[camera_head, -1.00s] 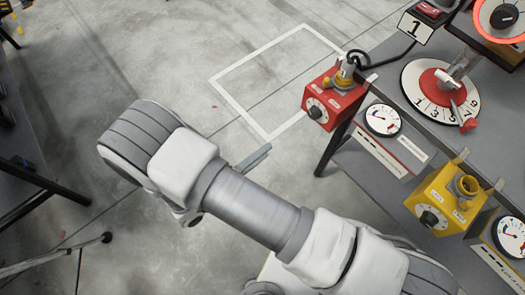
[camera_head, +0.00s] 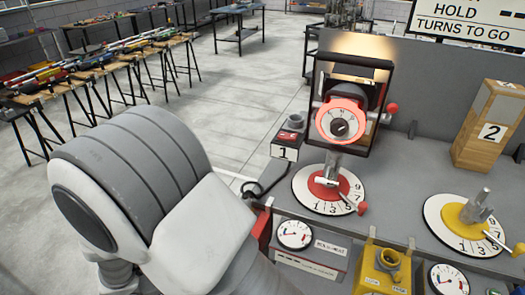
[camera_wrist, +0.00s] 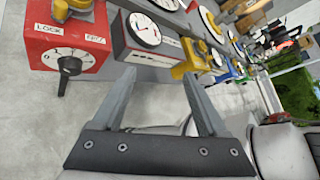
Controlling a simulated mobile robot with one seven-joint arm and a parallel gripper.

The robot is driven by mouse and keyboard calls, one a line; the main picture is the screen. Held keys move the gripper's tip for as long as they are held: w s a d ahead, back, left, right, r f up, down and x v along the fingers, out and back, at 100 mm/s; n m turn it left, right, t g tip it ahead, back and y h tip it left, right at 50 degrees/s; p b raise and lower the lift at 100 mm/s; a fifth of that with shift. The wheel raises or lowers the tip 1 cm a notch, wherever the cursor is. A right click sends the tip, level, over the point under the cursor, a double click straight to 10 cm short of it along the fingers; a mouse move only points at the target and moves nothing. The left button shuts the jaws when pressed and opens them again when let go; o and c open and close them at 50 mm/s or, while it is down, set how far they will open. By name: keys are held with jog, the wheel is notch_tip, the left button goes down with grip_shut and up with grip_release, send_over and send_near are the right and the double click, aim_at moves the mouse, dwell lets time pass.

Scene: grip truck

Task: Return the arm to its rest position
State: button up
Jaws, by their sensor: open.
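My gripper (camera_wrist: 166,95) shows in the wrist view with its two fingers spread wide apart and nothing between them. It points toward the front of the grey bench, with a red box (camera_wrist: 68,38) with a black knob to the left of the fingers. A white gauge (camera_wrist: 143,30) and a yellow box (camera_wrist: 194,58) lie beyond the fingertips. The fingers appear apart from these things. In the head view my grey and white arm fills the lower left, and my gripper is out of sight there.
The grey bench (camera_head: 400,180) fills the right side, carrying a red dial (camera_head: 330,188), a yellow dial (camera_head: 470,213), a wooden block (camera_head: 489,125) and a lit boxed unit (camera_head: 345,100). A tool-covered table (camera_head: 95,65) stands at the far left. Open floor lies between.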

jog(key=s+d+r+m+y+p, duration=0.2)
jog(key=d+r+m+y, duration=0.3)
jog(key=d+r+m, duration=0.5)
jog(key=s+d+r+m+y+p, duration=0.2)
jog(key=d+r+m+y, duration=0.4)
jog(key=d+r+m, duration=0.4)
jog(key=shift+s+r+m+g+y, duration=0.4)
jog(key=shift+r+m, duration=2.1)
jog(key=shift+m, duration=3.3)
